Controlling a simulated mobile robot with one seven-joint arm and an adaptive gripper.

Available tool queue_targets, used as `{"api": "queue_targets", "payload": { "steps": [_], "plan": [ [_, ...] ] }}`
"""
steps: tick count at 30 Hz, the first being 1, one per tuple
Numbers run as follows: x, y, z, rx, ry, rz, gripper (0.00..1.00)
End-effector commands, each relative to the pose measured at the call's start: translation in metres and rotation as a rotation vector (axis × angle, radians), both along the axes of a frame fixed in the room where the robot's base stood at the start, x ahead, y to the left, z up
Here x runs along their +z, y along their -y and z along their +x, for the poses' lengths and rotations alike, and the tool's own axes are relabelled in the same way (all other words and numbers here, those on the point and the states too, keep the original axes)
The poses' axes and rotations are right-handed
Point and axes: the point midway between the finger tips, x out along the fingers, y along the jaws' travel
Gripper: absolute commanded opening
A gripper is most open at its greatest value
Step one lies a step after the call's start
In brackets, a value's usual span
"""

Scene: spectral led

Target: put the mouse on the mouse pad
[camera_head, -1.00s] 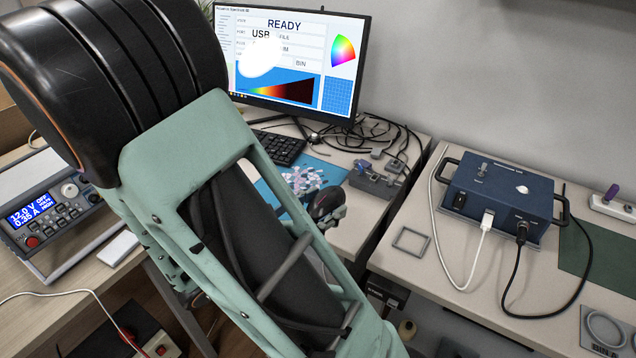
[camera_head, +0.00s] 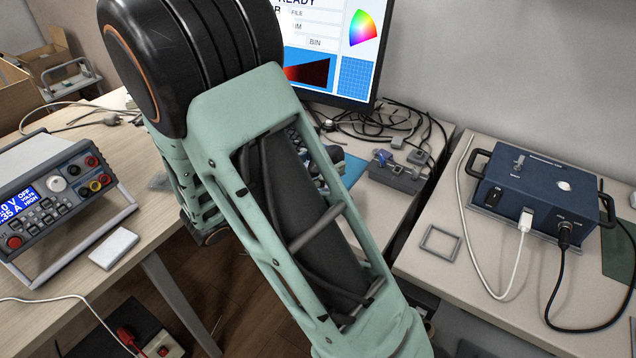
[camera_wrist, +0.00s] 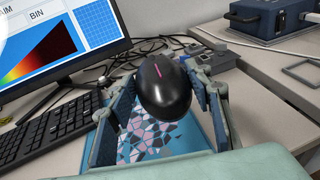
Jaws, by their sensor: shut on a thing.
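The black mouse (camera_wrist: 163,88), with a thin pink stripe, is between the fingers of my gripper (camera_wrist: 163,105) in the wrist view. The gripper is shut on it, with one finger at each side. The mouse appears above the blue mouse pad (camera_wrist: 182,140), which has a pale mosaic pattern; the height of the gap is hard to judge. In the head view only a blue corner of the pad (camera_head: 354,168) shows past my arm.
A black keyboard (camera_wrist: 52,130) lies left of the pad, below the monitor (camera_wrist: 60,45). Cables and a small grey fixture (camera_head: 396,172) lie behind and right of it. A blue instrument box (camera_head: 540,195) stands on the right table, beyond a gap between the tables.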

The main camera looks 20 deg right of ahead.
Motion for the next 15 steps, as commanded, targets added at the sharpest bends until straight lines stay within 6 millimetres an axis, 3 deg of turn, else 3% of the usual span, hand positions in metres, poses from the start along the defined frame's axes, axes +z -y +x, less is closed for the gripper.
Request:
{"api": "queue_targets", "payload": {
  "steps": [1,4,15],
  "plan": [
    [-0.017,0.002,0.007,-0.002,-0.006,-0.002,0.21],
    [-0.032,0.005,0.021,-0.001,-0.005,-0.002,0.21],
    [-0.058,0.009,0.043,0.0,-0.003,-0.001,0.21]
  ]
}}
